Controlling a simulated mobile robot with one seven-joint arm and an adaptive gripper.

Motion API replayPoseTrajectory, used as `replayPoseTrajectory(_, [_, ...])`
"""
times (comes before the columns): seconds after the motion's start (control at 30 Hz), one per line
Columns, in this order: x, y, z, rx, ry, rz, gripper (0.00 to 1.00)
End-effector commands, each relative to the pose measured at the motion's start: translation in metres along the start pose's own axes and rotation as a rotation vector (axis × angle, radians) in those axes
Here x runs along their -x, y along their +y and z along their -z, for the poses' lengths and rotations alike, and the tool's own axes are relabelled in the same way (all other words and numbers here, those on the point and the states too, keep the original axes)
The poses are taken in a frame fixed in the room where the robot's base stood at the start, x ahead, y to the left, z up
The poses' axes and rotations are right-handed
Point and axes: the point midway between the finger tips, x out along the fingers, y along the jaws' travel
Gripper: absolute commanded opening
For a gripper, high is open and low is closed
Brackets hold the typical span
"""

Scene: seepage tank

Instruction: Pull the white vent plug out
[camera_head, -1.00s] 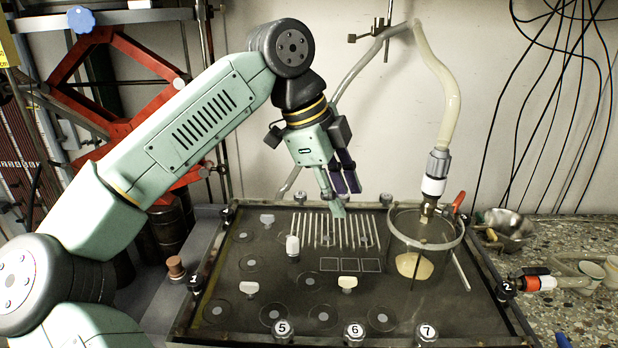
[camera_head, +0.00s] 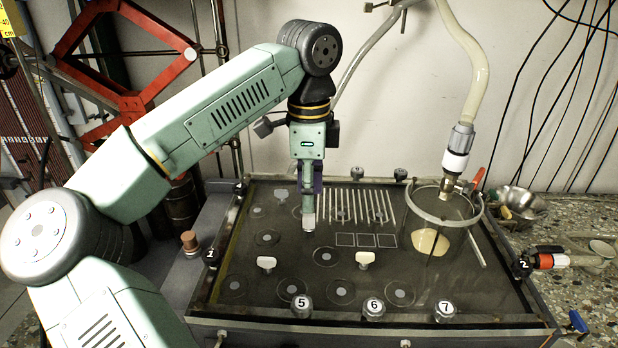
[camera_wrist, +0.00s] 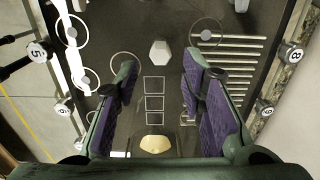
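The white vent plug (camera_head: 308,222) is a short upright white cylinder standing on the dark tank top, left of the row of pale bars. My gripper (camera_head: 308,190) points down right above it, partly covering its upper end in the head view. In the wrist view the white plug (camera_wrist: 160,52) shows in the gap between the two purple-padded fingers of my gripper (camera_wrist: 160,75), which are spread apart. No contact with the plug shows there; in the head view I cannot tell whether a finger touches it.
Cream winged plugs (camera_head: 266,263) (camera_head: 365,259) stand nearby among several round ports. A clear cylinder (camera_head: 440,225) with a hose fitting stands to the right. Numbered knobs (camera_head: 373,308) line the front edge. A brown stopper (camera_head: 190,243) is at the left.

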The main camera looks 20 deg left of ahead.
Motion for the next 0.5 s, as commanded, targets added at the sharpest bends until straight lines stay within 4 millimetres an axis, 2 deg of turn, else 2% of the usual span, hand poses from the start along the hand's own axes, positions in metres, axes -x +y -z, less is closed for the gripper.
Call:
replayPoseTrajectory(0.03, [-0.01,0.0,0.0,-0.001,0.001,-0.001,0.37])
replayPoseTrajectory(0.2, [-0.028,0.0,0.0,0.0,-0.001,0.0,0.37])
replayPoseTrajectory(0.5, [-0.048,0.0,0.0,0.0,0.0,0.0,0.37])
